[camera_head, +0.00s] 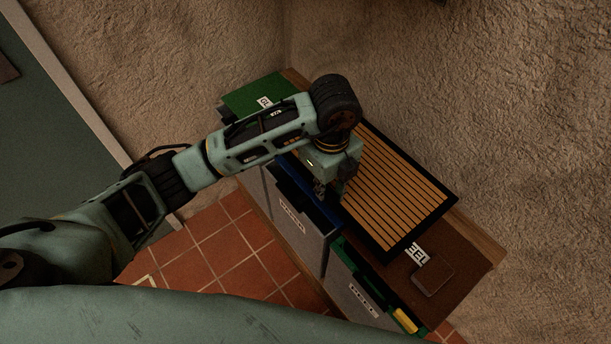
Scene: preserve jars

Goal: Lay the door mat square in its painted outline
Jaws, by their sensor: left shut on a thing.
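A slatted mat (402,190), tan strips with a black border, lies over the top of a low wooden bench along the wall. A green mat (254,96) with a white label is at the bench's far left end, and a brown mat (470,262) with a white label is at the near right end. My left gripper (322,190) points down at the slatted mat's left edge and is shut on it; my wrist hides part of that edge. A short pale painted line (150,277) shows on the floor at lower left, mostly hidden by my body. My right gripper is out of view.
A small dark brown block (433,279) lies on the brown mat. Rough plaster walls (510,100) close in behind. Red floor tiles (232,243) are clear in front.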

